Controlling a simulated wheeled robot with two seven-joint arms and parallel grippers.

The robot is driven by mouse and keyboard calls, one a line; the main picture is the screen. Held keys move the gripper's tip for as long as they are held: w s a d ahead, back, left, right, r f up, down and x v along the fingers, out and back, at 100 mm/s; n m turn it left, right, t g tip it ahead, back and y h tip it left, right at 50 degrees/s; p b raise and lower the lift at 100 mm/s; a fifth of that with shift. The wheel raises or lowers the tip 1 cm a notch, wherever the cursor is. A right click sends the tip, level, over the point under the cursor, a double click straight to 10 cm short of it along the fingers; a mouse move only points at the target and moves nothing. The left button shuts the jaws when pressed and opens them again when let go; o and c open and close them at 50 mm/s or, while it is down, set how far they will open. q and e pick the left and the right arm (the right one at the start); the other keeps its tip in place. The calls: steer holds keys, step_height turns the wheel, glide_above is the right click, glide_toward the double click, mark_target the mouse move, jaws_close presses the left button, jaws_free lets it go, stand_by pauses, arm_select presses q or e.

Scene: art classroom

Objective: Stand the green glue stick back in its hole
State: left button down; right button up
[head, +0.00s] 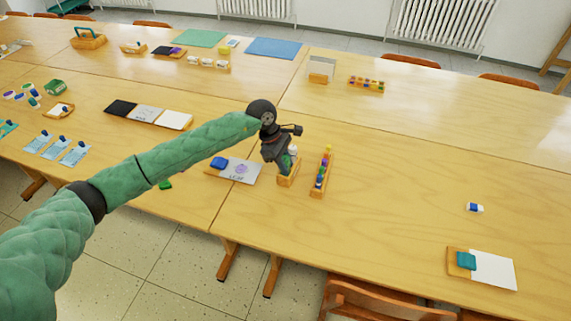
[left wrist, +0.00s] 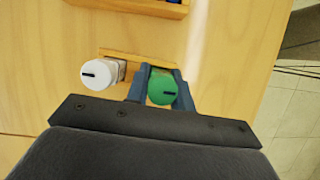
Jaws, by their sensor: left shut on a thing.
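My left gripper (head: 284,163) points down over a small wooden holder (head: 287,182) near the front of the table. It is shut on the green glue stick (left wrist: 162,90), whose round green top with a dark mark shows between the blue-grey fingers in the left wrist view. The stick is roughly upright. A white-capped stick (left wrist: 97,74) stands beside it on the left. The holder's wooden edge (left wrist: 140,57) shows behind the fingers. The green stick's lower end is hidden, so I cannot tell whether it is in its hole. My right gripper is not in view.
A wooden rack of coloured bottles (head: 321,176) stands close to the right of the holder. A card with a blue block (head: 219,162) lies to its left. A white pad (head: 494,269) lies at the front right. The table right of the rack is mostly clear.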

arm_select(q)
steer(key=shift+f, duration=0.1)
stand_by(0.6)
steer(key=c, duration=1.1)
jaws_free()
steer(key=shift+o, duration=1.1)
steer(key=shift+r+b, duration=0.4)
steer(key=shift+r, duration=2.6)
